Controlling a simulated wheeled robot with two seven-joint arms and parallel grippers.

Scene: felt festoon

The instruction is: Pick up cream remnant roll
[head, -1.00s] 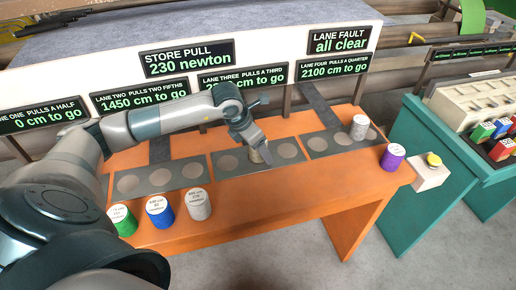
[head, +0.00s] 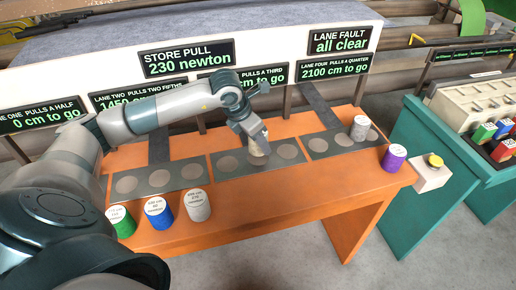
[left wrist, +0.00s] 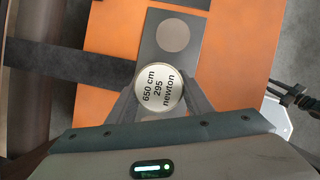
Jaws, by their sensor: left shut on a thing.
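My left gripper (head: 256,146) is shut on the cream remnant roll (head: 257,158) at the third grey plate (head: 274,164). In the left wrist view the roll's pale round top (left wrist: 158,88) sits between the two fingers and reads 650 cm, 295 newton. The gripper hides most of the roll's side in the head view. I cannot tell whether its base touches the plate. My right gripper is not in view.
Green (head: 120,221), blue (head: 158,211) and white (head: 197,204) rolls stand at the orange table's (head: 300,190) front left. Another white roll (head: 359,128) and a purple roll (head: 393,158) stand at the right. A yellow button box (head: 432,172) is beyond.

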